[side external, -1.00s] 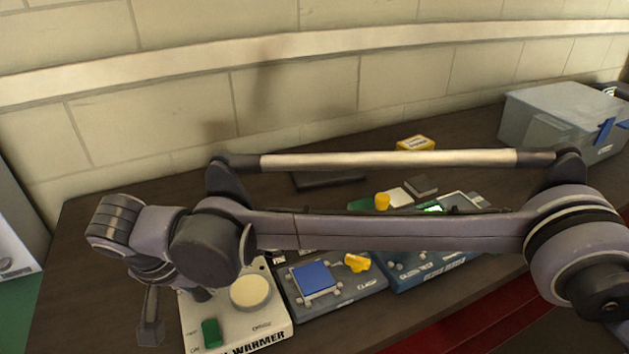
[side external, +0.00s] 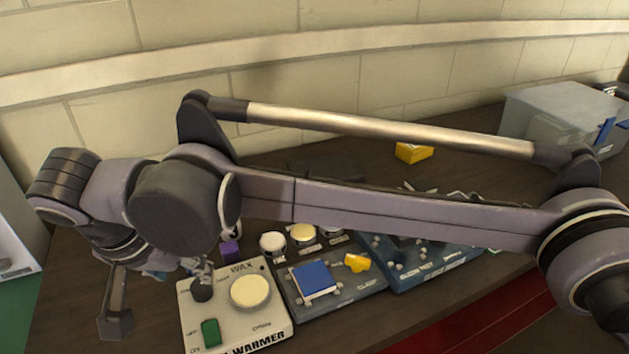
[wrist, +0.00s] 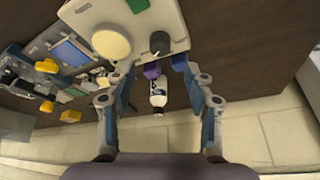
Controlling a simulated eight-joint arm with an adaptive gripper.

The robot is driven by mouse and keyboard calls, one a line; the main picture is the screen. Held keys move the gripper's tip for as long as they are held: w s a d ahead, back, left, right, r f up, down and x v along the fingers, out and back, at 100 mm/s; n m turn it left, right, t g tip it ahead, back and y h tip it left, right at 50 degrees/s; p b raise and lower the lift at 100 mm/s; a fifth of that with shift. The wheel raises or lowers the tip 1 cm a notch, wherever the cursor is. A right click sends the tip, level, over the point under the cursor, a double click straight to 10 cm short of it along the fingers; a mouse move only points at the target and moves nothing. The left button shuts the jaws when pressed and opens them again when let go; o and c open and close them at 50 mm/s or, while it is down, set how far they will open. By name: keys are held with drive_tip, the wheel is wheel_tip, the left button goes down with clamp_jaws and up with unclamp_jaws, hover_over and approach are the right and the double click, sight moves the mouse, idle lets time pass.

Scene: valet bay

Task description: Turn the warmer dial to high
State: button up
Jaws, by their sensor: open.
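The warmer (side external: 262,318) is a white box at the front left of the bench, with a round cream pad (side external: 250,291) and a green switch (side external: 210,332). Its dark dial (side external: 202,290) is at the left rear corner; I cannot read its setting. In the wrist view the dial (wrist: 159,42) is just past my gripper (wrist: 155,68), whose two fingers are apart with nothing held. In the side view my arm hides most of the gripper; a grey part of it (side external: 204,268) shows just above the dial.
Several round jars (side external: 303,234) and a tray with a blue block (side external: 313,280) are to the right. A grey bin (side external: 560,115) and yellow box (side external: 414,152) are farther back.

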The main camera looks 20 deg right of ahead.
drive_tip(key=shift+v, duration=2.3)
drive_tip(key=shift+d, duration=0.1)
drive_tip(key=w+d+r+n+y, duration=0.1)
drive_tip(key=w+d+r, duration=0.1)
drive_tip(key=d, duration=0.7)
drive_tip(key=w+d+r+n, duration=0.1)
drive_tip(key=w+d, duration=0.1)
drive_tip(key=d, duration=0.7)
drive_tip(key=w+d+r+n+y, duration=0.1)
drive_tip(key=w+d+r, duration=0.15)
drive_tip(key=d, duration=0.75)
drive_tip(key=s+d+f+n+t, duration=0.1)
drive_tip(key=s+d+f, duration=0.6)
drive_tip(key=d, duration=0.4)
drive_tip(key=s+d+f+n+t, duration=0.1)
drive_tip(key=s+d+f+t, duration=0.1)
drive_tip(key=s+d+f, duration=0.5)
drive_tip(key=d, duration=0.5)
drive_tip(key=shift+s, duration=0.3)
